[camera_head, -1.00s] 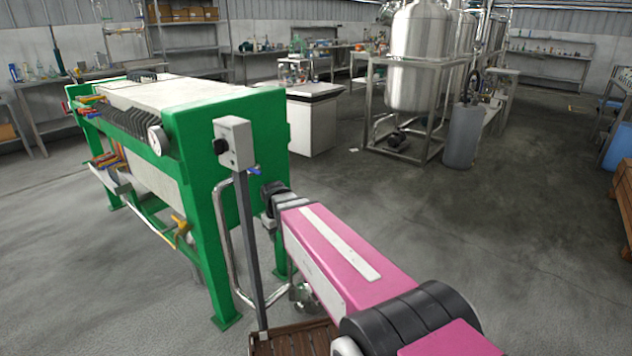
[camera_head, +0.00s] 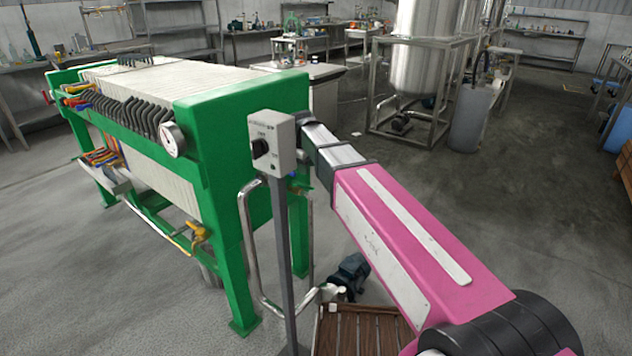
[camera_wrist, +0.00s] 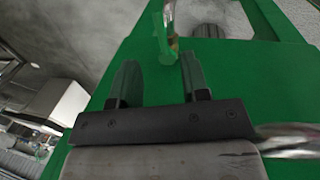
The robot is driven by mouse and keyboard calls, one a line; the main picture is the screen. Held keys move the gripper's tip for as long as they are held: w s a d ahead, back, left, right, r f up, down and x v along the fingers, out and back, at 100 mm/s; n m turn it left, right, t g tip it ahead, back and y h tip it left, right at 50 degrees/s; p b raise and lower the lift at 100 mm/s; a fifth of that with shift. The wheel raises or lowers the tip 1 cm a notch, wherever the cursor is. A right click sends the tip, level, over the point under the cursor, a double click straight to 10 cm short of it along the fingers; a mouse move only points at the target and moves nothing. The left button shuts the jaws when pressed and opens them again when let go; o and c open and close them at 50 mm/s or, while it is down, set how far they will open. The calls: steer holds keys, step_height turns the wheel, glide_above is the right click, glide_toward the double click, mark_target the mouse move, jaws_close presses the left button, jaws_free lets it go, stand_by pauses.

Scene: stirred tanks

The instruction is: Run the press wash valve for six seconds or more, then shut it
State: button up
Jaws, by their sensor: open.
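The green filter press (camera_head: 225,110) stands left of centre in the head view, with its pale plates between green end frames. A yellow-handled valve (camera_head: 198,234) is low on its near side. I cannot tell which fitting is the wash valve. In the wrist view, my gripper (camera_wrist: 158,74) is open in front of the green frame (camera_wrist: 260,90). A green upright piece with a bright metal pipe (camera_wrist: 168,15) above shows just beyond the fingertips, and nothing is between the fingers. In the head view the control box hides my gripper.
A grey control box (camera_head: 272,142) with a black knob stands on a post close to my arm. A bent metal pipe (camera_head: 250,255) runs beside the post. A slatted wooden platform (camera_head: 355,330) lies below.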

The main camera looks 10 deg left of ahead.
mark_target(307, 186)
steer(key=shift+n, duration=0.3)
steer(key=f, duration=0.3)
steer(key=w+f, duration=0.1)
steer(key=f, duration=0.2)
steer(key=w+f, duration=0.1)
steer(key=f, duration=0.2)
steer(key=shift+w+a+f, duration=0.25)
steer(key=shift+a+f, duration=0.05)
jaws_close()
